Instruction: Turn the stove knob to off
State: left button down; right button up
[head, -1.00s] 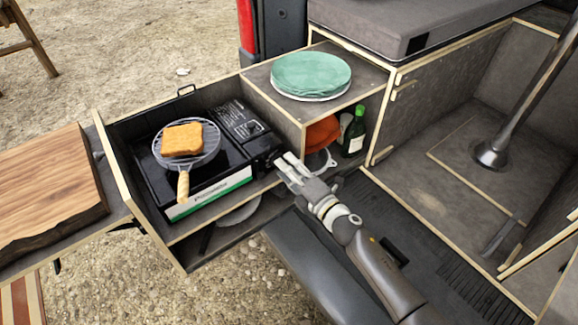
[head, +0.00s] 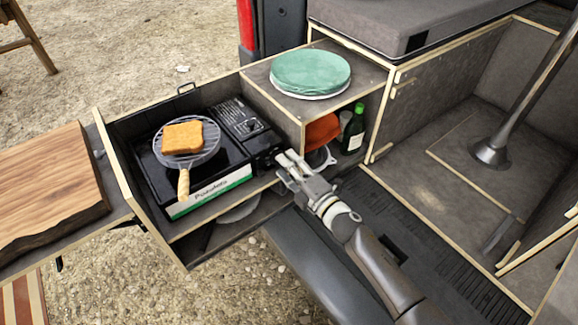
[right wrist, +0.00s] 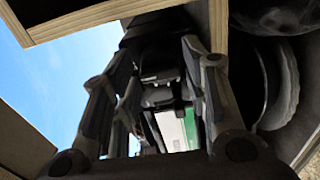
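The black camping stove (head: 235,118) sits in the pull-out drawer, with a white and green front panel (head: 208,190). The stove's knob is not clear in the head view, where my right gripper (head: 284,165) is at the stove's right end. In the right wrist view, the fingers of the right gripper (right wrist: 158,100) are spread apart. A dark, knob-like part (right wrist: 157,97) of the stove shows between and beyond them; I cannot tell whether they touch it or which way it is turned. My left gripper is not in view.
A round grill pan (head: 205,157) with toast (head: 183,137) stands on the stove, its wooden handle towards the front. Green plates (head: 310,72) lie on the box beside it. A bottle (head: 354,130) and a red-orange item (head: 322,130) are in the shelf behind my gripper.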

jog(key=shift+o, duration=0.8)
jog(key=v, duration=1.2)
